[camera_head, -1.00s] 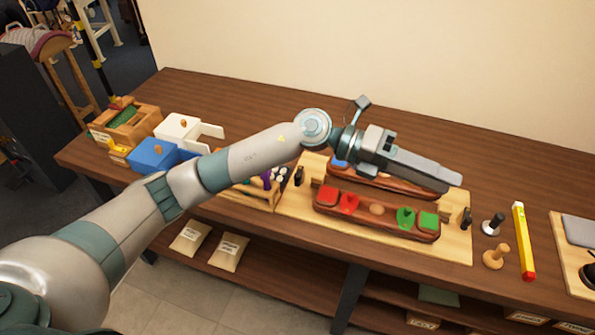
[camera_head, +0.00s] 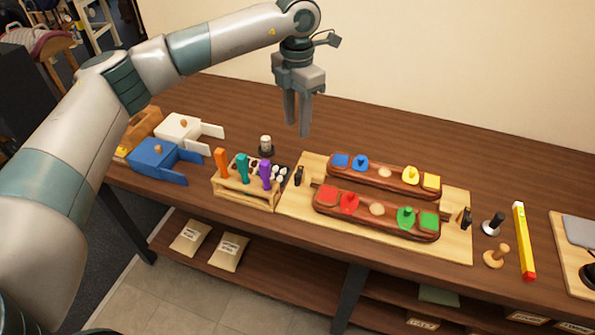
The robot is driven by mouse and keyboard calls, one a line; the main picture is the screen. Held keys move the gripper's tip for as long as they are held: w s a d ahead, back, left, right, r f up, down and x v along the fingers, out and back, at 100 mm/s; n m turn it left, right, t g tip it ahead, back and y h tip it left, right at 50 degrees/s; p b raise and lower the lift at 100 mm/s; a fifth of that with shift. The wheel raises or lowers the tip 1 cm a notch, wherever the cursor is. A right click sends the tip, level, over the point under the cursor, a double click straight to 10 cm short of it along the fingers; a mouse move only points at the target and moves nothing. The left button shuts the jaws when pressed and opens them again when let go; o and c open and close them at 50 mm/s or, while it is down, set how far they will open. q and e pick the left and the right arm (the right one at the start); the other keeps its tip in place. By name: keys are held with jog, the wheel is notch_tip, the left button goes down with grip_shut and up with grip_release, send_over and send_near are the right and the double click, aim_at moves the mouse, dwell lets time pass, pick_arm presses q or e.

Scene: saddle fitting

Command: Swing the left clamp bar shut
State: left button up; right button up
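The light wooden board (camera_head: 455,245) carries two long dark red-brown bars, the rear one (camera_head: 385,179) and the front one (camera_head: 377,217), lying side by side with coloured pieces on them. A small black upright part (camera_head: 299,176), apparently the left clamp, stands at the board's left end; it is too small to tell its bar's position. A similar black part (camera_head: 466,217) stands at the right end. My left gripper (camera_head: 298,127) hangs fingers down above the table behind the board's left end, apart from everything. Its fingers are parted and empty. My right gripper is out of view.
A wooden rack (camera_head: 245,191) with orange, teal and purple handles stands left of the board. Blue (camera_head: 155,157) and white (camera_head: 180,128) boxes are farther left. A wooden peg (camera_head: 497,256) and a yellow-red bar (camera_head: 523,240) lie right. The table's rear strip is clear.

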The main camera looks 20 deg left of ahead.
pick_arm(q)
jog(key=shift+f, duration=0.1)
jog(key=p, duration=0.7)
send_near(298, 175)
notch_tip(298, 175, down, 7)
jog(key=shift+a+f, duration=0.1)
jog(key=shift+f, duration=0.8)
grip_shut()
